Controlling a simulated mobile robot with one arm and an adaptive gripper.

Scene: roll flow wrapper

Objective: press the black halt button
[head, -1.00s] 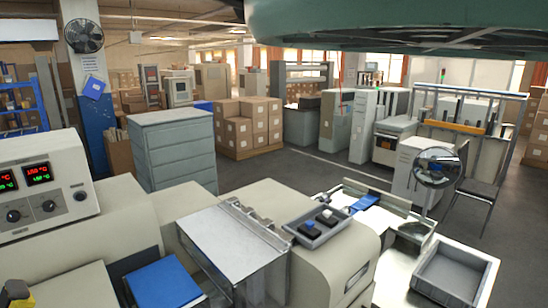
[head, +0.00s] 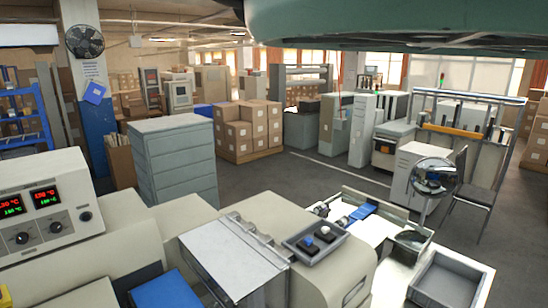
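A small grey button box (head: 298,257) sits on top of the cream wrapper machine, right of its clear-and-metal cover. It carries two buttons on pale bases. The left button (head: 307,242) looks dark blue. Nothing touches either button. My gripper is not in view.
The wrapper (head: 265,212) fills the foreground, with a control panel (head: 60,190) at left. A conveyor (head: 385,230) with blue items, a round mirror (head: 436,177) and a grey bin (head: 450,285) are at right. Floor beyond (head: 285,178) is open.

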